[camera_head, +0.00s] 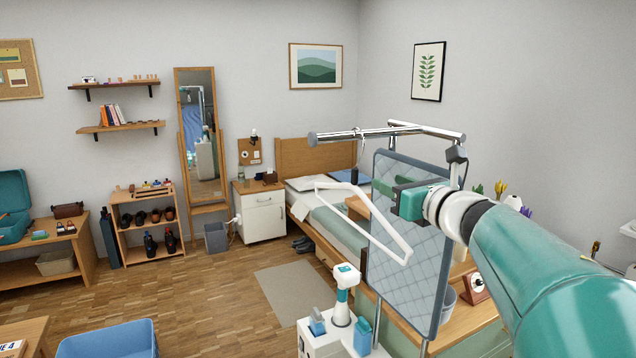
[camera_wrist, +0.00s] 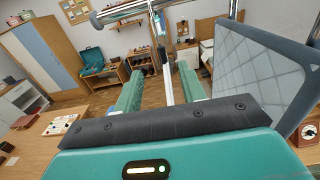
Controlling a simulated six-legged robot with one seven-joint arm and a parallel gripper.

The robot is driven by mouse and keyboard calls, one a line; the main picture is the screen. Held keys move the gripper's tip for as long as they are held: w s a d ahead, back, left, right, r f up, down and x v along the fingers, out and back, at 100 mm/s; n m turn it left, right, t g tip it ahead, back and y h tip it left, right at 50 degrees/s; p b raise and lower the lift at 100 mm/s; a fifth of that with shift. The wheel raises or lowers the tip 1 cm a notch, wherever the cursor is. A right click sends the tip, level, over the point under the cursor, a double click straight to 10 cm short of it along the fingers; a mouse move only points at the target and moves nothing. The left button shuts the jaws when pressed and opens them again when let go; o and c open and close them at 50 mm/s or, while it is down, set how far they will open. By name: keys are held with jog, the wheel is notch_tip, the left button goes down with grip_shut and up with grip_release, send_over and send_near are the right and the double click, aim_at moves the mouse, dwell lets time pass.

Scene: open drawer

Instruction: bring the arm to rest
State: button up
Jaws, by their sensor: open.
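My gripper (camera_head: 402,200) is at the end of my raised teal arm, at the right of the head view, in front of a grey quilted panel (camera_head: 416,245). In the wrist view my gripper (camera_wrist: 159,80) has its two green fingers spread apart. A white hanger (camera_head: 386,232) hangs below a chrome rail (camera_head: 385,133). In the wrist view a pale bar, seemingly the hanger (camera_wrist: 167,84), shows between the fingers, with no finger visibly closed on it. I cannot tell how far beyond the fingers it is.
The rail also crosses the top of the wrist view (camera_wrist: 120,11), and the quilted panel (camera_wrist: 262,75) stands close on the right. A desk (camera_head: 487,322) lies below my arm. A bed (camera_head: 330,215) stands behind. Wooden floor (camera_head: 215,290) is open at centre left.

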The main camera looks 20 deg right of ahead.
jog(key=shift+w+f, duration=0.1)
jog(key=shift+a, duration=0.1)
jog(key=shift+a+m+h, duration=0.15)
jog(key=shift+m+h, duration=0.15)
jog(key=shift+m, duration=0.5)
jog(key=s+a+f+m+g, duration=0.6)
jog(key=s+a+f+m, duration=0.3)
jog(key=m, duration=0.8)
jog(key=s+a+f+m+g, duration=0.6)
jog(key=s+a+f+m, duration=0.3)
jog(key=a+f+m, duration=0.6)
jog(key=m, duration=0.2)
jog(key=shift+m, duration=0.4)
